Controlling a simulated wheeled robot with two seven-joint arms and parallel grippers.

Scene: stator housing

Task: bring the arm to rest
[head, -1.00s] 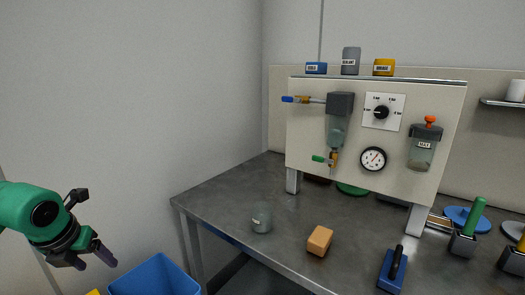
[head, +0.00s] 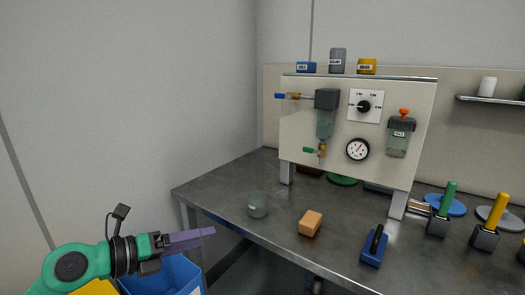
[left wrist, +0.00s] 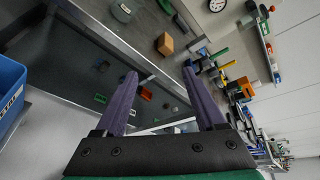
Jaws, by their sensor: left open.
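My left gripper (head: 188,239) is at the lower left of the head view, level and pointing right. It is in the air above the blue bin and off the table's left end. In the left wrist view its two purple fingers (left wrist: 160,92) are spread apart with nothing between them. My right gripper shows in neither view.
The grey table (head: 225,190) carries a clear cup (head: 258,205), an orange block (head: 310,223), a blue-based tool (head: 374,247) and a panel (head: 300,135) with a gauge.

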